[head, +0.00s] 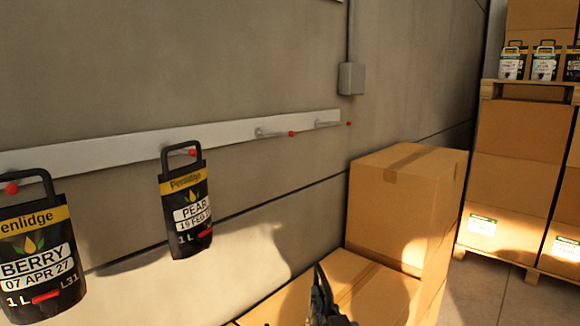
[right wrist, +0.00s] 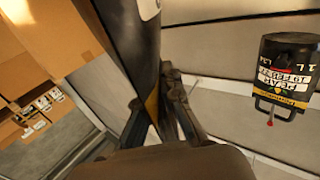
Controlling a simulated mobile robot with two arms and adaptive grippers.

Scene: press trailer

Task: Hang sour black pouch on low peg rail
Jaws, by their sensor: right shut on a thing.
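Two pegs further right are bare: one (head: 275,133) and the end one (head: 332,123). My right gripper (head: 322,300) is at the bottom edge, below the rail. In the right wrist view its fingers (right wrist: 172,100) are shut on a black pouch (right wrist: 135,40) with a yellow band; its flavour is unreadable. My left gripper is out of view.
Cardboard boxes (head: 405,205) are stacked against the wall, right of and below the bare pegs. Further right, a pallet (head: 530,92) on big boxes carries more pouches (head: 543,62). A grey junction box (head: 351,78) sits above the rail's right end. The wall around the bare pegs is clear.

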